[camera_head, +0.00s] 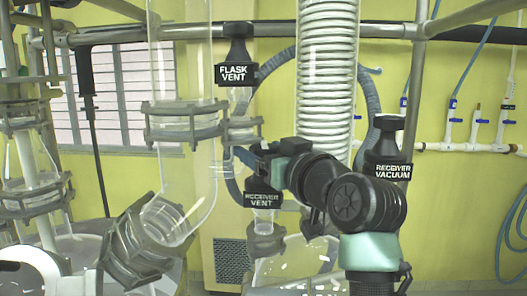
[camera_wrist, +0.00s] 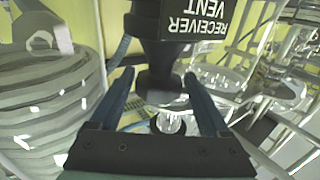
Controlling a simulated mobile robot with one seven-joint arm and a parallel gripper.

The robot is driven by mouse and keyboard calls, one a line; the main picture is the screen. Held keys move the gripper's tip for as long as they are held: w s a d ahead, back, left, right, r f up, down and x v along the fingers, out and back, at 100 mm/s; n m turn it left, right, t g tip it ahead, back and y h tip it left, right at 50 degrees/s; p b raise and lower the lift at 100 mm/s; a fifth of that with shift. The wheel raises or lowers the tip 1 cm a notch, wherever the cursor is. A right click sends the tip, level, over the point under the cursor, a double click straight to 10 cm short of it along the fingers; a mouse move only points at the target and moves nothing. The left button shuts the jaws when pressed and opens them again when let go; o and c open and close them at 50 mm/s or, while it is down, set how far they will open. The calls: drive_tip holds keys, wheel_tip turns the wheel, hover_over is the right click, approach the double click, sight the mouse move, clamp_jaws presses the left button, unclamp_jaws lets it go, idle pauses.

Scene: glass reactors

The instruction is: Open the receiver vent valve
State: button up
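The receiver vent valve (camera_head: 263,200) has a black body with a white "RECEIVER VENT" label, at the middle of the head view. In the wrist view the valve (camera_wrist: 205,22) appears upside down at the top, and its black flared handle (camera_wrist: 160,84) points toward my gripper. My gripper (camera_wrist: 160,76) has its two fingers apart, one on each side of the handle. A narrow gap shows at the left finger; contact at the right is hard to tell. In the head view my gripper (camera_head: 262,160) hides the handle.
The flask vent valve (camera_head: 236,72) is above left and the receiver vacuum valve (camera_head: 390,168) is right of my arm. A white coiled glass condenser (camera_head: 327,70) stands close behind. Glass vessels (camera_head: 180,130) and metal clamps crowd the left. A dark hose (camera_head: 370,90) loops behind.

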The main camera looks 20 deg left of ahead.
drive_tip(key=m+t+h+p, duration=0.1)
drive_tip(key=m+t+h, duration=0.1)
drive_tip(key=h, duration=0.1)
drive_tip(key=m+t+h+p, duration=0.2)
drive_tip(key=shift+a+r+m+h, duration=0.1)
drive_tip(key=shift+m+h, duration=0.3)
drive_tip(key=m+t+h, duration=0.1)
drive_tip(key=m+h, duration=0.1)
drive_tip(key=h, duration=0.1)
drive_tip(key=shift+t+h+p, duration=0.3)
drive_tip(key=shift+p, duration=0.05)
drive_tip(key=shift+m+h, duration=0.9)
drive_tip(key=shift+h, duration=0.2)
